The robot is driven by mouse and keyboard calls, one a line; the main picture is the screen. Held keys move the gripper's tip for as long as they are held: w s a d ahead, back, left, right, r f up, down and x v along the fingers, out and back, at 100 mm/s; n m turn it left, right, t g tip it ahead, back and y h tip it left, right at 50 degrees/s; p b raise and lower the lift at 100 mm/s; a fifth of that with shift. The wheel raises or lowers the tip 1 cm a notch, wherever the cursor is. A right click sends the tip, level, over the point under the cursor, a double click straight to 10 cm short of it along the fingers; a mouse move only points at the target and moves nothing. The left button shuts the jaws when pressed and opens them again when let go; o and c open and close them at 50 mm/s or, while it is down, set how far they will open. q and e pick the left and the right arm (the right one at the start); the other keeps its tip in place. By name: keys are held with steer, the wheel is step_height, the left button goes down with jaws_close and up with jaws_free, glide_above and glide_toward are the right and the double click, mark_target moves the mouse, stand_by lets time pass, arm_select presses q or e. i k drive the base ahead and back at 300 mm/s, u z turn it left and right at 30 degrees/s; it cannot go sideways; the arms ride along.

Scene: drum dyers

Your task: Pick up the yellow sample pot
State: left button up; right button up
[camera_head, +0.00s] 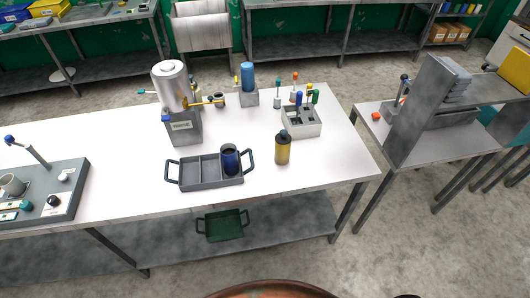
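The yellow sample pot (282,150) stands upright on the white table (325,168), near its right end. It is a yellow cylinder with a dark top. It stands apart from the grey tray on its left and the light grey holder behind it. Neither of my grippers is in the head view.
A grey handled tray (188,181) holds a dark blue pot (230,158). A light grey holder (302,132) with coloured tools stands behind the yellow pot. A metal machine (183,125) stands behind the tray. A green basket (222,226) sits on the lower shelf. The table's front right is clear.

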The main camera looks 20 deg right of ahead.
mark_target(283, 152)
steer(key=u, duration=0.65)
steer(key=i, duration=1.05)
steer(key=z, duration=2.1)
